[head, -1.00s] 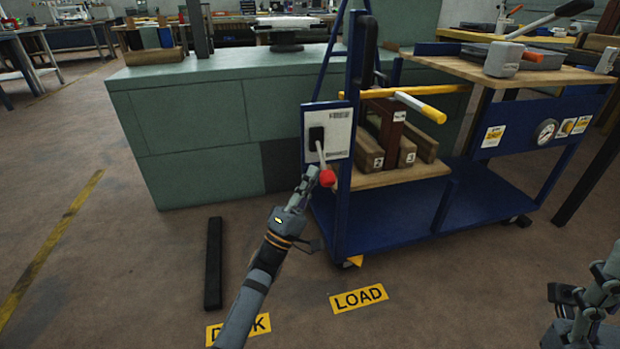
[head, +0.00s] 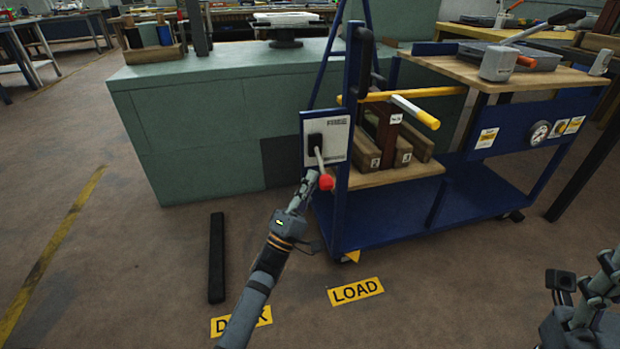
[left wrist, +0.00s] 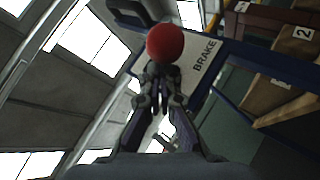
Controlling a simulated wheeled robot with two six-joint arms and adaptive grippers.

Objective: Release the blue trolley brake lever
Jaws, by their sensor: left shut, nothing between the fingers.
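The blue trolley (head: 395,218) stands right of centre in the head view. Its white brake plate (head: 339,138) is on the left end post. The brake lever (head: 319,158) hangs down from a black slot and ends in a red knob (head: 326,182). My left gripper (head: 309,180) is shut and empty, with its fingertips just left of the knob. In the left wrist view the knob (left wrist: 165,43) shows just beyond the shut fingertips (left wrist: 158,82); contact cannot be told. My right gripper (head: 606,268) is partly in view at the right edge; its jaws are unclear.
A green block bench (head: 190,125) stands behind the trolley. A yellow-ended bar (head: 415,110) juts out above the wooden blocks on the trolley. A black bar (head: 216,258) and a yellow LOAD sign (head: 356,291) lie on the floor. The floor at left is clear.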

